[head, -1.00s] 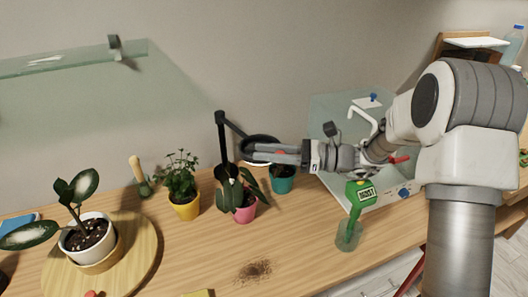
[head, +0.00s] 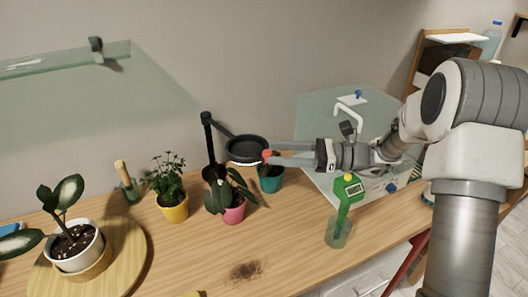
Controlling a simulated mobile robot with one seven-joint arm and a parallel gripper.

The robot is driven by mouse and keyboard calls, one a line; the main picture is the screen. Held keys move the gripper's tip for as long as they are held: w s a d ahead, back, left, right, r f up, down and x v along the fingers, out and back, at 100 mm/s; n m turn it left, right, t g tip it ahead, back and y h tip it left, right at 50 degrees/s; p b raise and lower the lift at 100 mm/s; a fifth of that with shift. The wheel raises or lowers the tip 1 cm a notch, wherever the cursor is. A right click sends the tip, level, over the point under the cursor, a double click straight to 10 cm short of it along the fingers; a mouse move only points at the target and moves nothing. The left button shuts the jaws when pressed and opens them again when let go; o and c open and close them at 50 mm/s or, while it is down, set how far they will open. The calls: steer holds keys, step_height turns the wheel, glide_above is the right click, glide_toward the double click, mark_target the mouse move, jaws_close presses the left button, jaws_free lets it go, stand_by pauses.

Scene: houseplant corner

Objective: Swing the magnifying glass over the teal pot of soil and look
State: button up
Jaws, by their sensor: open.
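The magnifying glass (head: 246,149) is a black round head on a jointed black arm, whose post (head: 208,140) stands behind the plants. A small red knob (head: 266,155) shows at the head's right edge. The teal pot (head: 271,184) stands below and to the right of the head, its top partly hidden by my gripper and leaves. I cannot tell how far the lens overlaps the pot. My gripper (head: 270,159) is open, its fingertips at the red knob, pointing left. Whether they touch it is unclear.
A pink pot (head: 234,214) and a yellow pot (head: 174,210) with plants stand left of the teal pot. A green moisture meter (head: 346,192) stands in a glass (head: 338,233) in front. A sink (head: 375,195) lies right.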

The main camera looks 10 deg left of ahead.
steer(key=shift+d, duration=0.55)
